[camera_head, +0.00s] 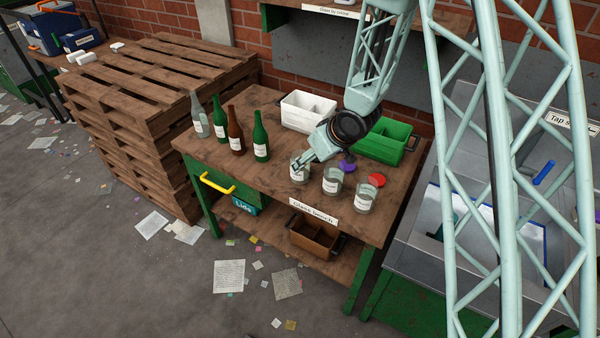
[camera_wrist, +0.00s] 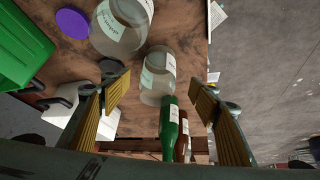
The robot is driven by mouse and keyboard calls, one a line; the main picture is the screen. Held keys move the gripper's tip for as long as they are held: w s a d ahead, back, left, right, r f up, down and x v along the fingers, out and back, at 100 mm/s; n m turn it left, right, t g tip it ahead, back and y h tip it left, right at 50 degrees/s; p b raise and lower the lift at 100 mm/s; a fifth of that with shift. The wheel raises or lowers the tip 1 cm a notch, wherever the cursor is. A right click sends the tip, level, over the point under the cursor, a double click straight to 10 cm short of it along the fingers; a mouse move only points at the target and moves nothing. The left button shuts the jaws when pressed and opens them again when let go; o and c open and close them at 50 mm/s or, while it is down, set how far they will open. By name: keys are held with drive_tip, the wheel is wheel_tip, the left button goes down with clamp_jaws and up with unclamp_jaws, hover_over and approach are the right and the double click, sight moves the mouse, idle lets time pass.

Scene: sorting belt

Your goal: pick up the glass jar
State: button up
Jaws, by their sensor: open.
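Three clear glass jars with white labels stand in a row on the glass bench: the left jar (camera_head: 299,172), the middle jar (camera_head: 332,184) and the right jar (camera_head: 364,200). My gripper (camera_head: 308,160) is at the left jar, partly in front of it. In the wrist view, my open gripper (camera_wrist: 162,90) has a jar (camera_wrist: 157,74) in line between its fingertips, with a gap on each side. I cannot tell whether the jar is fully between the fingers. Another jar (camera_wrist: 120,32) stands near the top of that view.
A purple lid (camera_head: 347,166) and a red lid (camera_head: 376,180) lie beside the jars. Several bottles, including a green bottle (camera_head: 261,140), stand to the left. A white crate (camera_head: 307,112) and a green crate (camera_head: 385,143) are behind. The bench (camera_head: 262,185) is clear in front of the bottles.

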hover_over(304, 181)
drive_tip(key=shift+w+f+b, duration=0.2)
drive_tip(key=shift+f, duration=0.95)
drive_tip(key=shift+w+f+b, duration=0.2)
drive_tip(key=shift+f, duration=0.95)
drive_tip(key=shift+f, duration=0.1)
drive_tip(key=shift+b+x, duration=0.45)
drive_tip(key=shift+x, duration=2.05)
drive_tip(key=shift+w+d, duration=0.1)
drive_tip(key=shift+w, duration=0.1)
drive_tip(key=c, duration=1.1)
